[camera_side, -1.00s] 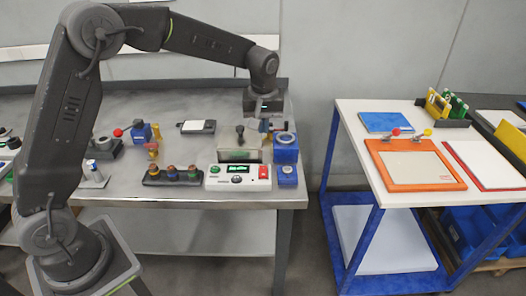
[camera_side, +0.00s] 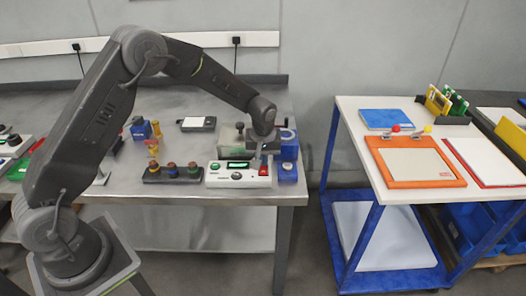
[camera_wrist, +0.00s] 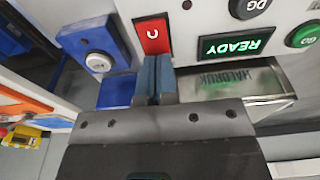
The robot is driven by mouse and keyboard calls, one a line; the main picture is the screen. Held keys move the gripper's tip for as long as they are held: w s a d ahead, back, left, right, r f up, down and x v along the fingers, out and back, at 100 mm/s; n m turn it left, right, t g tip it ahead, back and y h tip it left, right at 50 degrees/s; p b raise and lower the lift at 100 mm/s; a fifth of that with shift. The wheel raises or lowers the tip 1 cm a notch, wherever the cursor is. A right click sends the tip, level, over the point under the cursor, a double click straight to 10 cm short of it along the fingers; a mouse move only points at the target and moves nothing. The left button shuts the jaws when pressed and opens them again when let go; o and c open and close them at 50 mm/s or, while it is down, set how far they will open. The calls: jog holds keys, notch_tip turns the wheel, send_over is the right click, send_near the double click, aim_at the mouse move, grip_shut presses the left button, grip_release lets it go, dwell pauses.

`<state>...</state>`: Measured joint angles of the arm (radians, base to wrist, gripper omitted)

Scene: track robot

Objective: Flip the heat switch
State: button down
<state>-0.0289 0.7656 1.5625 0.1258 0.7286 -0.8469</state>
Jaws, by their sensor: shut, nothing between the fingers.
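The red rocker switch (camera_wrist: 152,36), which I take for the heat switch, is marked with a white symbol and sits on the white control box (camera_side: 221,178). It also shows near the right end of the box in the side view (camera_side: 264,169). My gripper (camera_wrist: 156,62) is shut and empty, its blue fingertips pointing at the lower edge of the switch. The wrist view does not make clear whether they touch it. In the side view my gripper (camera_side: 261,155) hangs just above and behind the switch.
A green "READY" display (camera_wrist: 236,45), a DG knob (camera_wrist: 250,6) and a green GO button (camera_wrist: 305,34) sit beside the switch. A blue box with a round button (camera_wrist: 98,60) stands close by. The row of coloured knobs (camera_side: 172,173) lies left of the control box.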

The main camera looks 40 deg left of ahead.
jog(key=shift+f, duration=0.15)
jog(key=shift+a+f, duration=0.1)
jog(key=shift+f, duration=0.25)
jog(key=shift+s, duration=0.1)
jog(key=shift+s+d+r, duration=0.3)
jog(key=shift+s+d, duration=0.15)
jog(key=shift+d, duration=0.1)
